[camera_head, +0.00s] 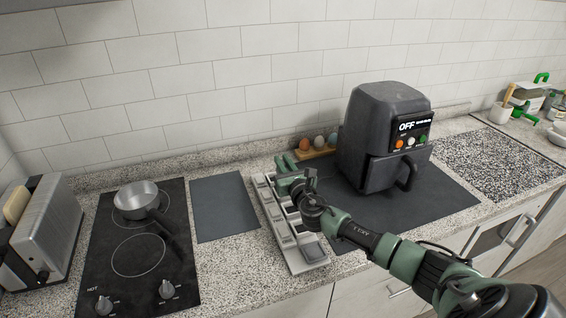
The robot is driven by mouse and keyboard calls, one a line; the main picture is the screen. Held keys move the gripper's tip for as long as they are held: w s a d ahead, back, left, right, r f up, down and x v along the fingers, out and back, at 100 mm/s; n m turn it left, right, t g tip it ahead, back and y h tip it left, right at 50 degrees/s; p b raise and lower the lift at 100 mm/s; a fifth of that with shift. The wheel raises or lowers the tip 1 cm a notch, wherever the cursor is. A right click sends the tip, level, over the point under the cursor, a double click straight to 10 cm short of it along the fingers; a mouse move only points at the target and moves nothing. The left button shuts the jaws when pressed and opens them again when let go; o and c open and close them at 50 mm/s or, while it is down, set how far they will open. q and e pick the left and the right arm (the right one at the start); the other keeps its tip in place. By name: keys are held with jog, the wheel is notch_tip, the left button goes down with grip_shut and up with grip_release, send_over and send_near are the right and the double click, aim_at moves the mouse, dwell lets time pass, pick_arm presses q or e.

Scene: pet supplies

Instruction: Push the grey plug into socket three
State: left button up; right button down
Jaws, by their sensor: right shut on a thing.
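A long pale grey socket strip (301,256) lies on the counter, running from the back toward the front edge. It has several dark socket squares and a larger dark grey square at its near end. My right gripper (283,168) is over the far part of the strip, its arm coming in from the lower right. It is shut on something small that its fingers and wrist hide. I cannot make out the grey plug or its height above the strip. The gripper and wrist cover some of the sockets, and I cannot tell which is socket three. My left gripper is not in view.
A dark air fryer (375,140) stands on a dark mat (440,193) right of the strip. Eggs in a holder (319,152) sit behind. A cooktop (107,212) with a pan (136,199) and a toaster (50,237) are left. A grey mat (225,207) is bare.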

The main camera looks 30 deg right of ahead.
jog(key=shift+r, duration=0.15)
notch_tip(320, 180, down, 6)
jog(key=b, duration=0.5)
jog(key=shift+f+b, duration=1)
jog(key=shift+b, duration=0.05)
dwell(0.7)
jog(key=shift+s+a, duration=0.1)
jog(key=c, duration=1.3)
grip_release()
jog(key=shift+f, duration=0.1)
jog(key=shift+c, duration=0.2)
jog(key=shift+f, duration=0.1)
